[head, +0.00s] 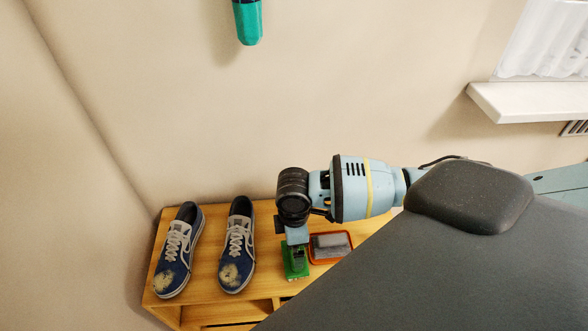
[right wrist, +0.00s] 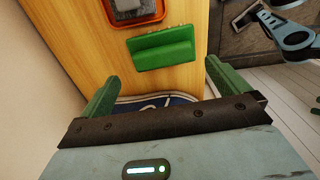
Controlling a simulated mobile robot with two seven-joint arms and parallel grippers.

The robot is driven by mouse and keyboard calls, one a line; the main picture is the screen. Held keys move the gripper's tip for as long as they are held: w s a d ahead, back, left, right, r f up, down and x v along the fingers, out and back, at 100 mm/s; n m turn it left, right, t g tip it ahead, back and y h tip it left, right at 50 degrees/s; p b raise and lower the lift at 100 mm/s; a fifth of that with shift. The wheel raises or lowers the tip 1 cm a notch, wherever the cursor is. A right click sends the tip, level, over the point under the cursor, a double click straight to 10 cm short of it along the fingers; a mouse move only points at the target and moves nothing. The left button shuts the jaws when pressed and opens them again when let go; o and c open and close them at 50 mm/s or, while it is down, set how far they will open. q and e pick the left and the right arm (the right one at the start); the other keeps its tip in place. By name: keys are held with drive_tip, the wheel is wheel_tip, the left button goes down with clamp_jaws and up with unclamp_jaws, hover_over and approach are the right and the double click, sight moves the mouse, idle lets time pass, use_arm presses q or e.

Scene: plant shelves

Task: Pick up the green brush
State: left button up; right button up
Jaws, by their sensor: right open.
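The green brush (right wrist: 163,48) lies on the wooden top, between an orange tray and a shoe. In the head view the brush (head: 289,272) shows below my right gripper, which partly covers it. My right gripper (right wrist: 161,70) is open and empty, its two green fingers spread wide. In the right wrist view the brush lies just beyond the fingertips and between their lines. No contact with it shows. In the head view the gripper (head: 297,252) comes down from above onto the brush's spot; the exact gap is unclear.
An orange tray (head: 342,259) with a grey block stands right of the brush. Two blue shoes (head: 179,251) (head: 236,246) stand left on the wooden shelf (head: 207,287). A wall is behind. A teal object (head: 248,24) is at the top, and a windowsill (head: 535,106) at right.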

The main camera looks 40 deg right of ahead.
drive_tip(key=shift+s+f, duration=0.2)
drive_tip(key=shift+f, duration=2.4)
drive_tip(key=c, duration=1)
drive_tip(key=shift+o, duration=0.2)
drive_tip(key=shift+r, duration=0.15)
drive_tip(key=shift+r, duration=0.6)
wheel_tip(320, 180, up, 2)
drive_tip(key=shift+r, duration=0.2)
drive_tip(key=s+a+r+p, duration=0.1)
drive_tip(key=s+a, duration=0.7)
drive_tip(key=s, duration=0.5)
drive_tip(key=shift+s+a, duration=0.25)
drive_tip(key=shift+s, duration=0.05)
drive_tip(key=shift+r, duration=0.1)
